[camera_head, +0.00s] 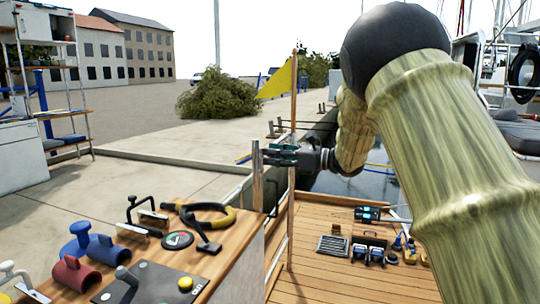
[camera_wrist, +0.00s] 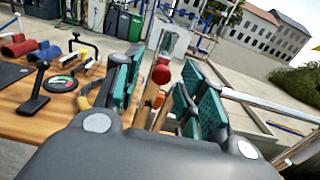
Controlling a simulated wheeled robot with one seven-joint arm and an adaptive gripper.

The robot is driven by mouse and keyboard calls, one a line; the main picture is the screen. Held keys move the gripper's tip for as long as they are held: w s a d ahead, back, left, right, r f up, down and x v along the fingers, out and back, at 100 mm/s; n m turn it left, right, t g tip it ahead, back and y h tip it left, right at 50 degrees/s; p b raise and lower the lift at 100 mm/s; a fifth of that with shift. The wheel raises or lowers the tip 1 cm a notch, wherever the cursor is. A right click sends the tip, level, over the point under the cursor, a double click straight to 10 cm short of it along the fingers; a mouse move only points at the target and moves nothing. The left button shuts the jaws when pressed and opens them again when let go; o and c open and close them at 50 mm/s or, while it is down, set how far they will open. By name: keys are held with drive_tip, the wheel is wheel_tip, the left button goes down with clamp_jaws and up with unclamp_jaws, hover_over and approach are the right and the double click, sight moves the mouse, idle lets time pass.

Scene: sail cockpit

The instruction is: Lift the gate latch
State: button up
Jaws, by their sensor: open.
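A red ball knob (camera_wrist: 161,74), which looks like the gate latch handle, shows in the wrist view in front of a pale metal plate (camera_wrist: 172,42). My gripper (camera_wrist: 164,92) is open, with one green-padded finger to the left of the knob and the other to the right. The knob appears in the gap between them; I cannot tell whether it touches either finger. In the head view my gripper (camera_head: 274,154) is beside the top of a wooden post (camera_head: 257,172). The knob cannot be made out there.
A wooden counter (camera_head: 235,250) at lower left holds clamps, a red fitting (camera_head: 75,274), a blue fitting (camera_head: 90,245) and a round gauge (camera_head: 177,240). A planked deck (camera_head: 325,285) with small gear lies below my arm. A pole with a yellow flag (camera_head: 277,82) stands close behind my gripper.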

drive_tip(key=v, duration=1)
drive_tip(key=shift+d, duration=0.15)
drive_tip(key=shift+s, duration=0.1)
